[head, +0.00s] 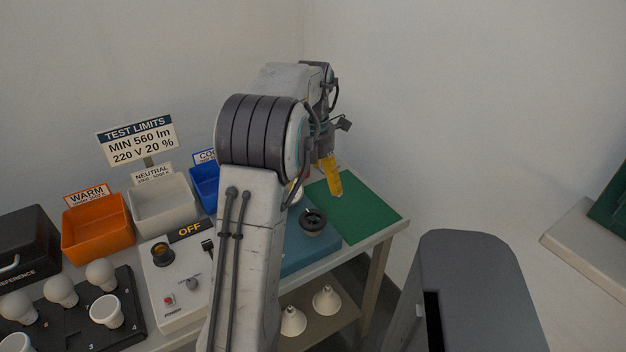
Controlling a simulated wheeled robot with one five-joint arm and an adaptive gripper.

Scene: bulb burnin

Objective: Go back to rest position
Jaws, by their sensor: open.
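My arm reaches forward over the workbench and hides part of its middle. My gripper (328,178) is at the far end of the arm, with a yellow finger pointing down over the green mat (371,212). It is open, and I see nothing held in it. Part of the gripper is hidden behind my arm. A black round socket (313,221) sits on a blue base (306,254), in front of the gripper and apart from it.
Orange (98,233), white (163,213) and blue (204,188) bins stand at the back left. A control box (172,292) reading OFF and a black rack (129,311) with several bulbs are in front. Two lamps sit on the lower shelf (340,316). A test-limits sign (138,140) stands behind.

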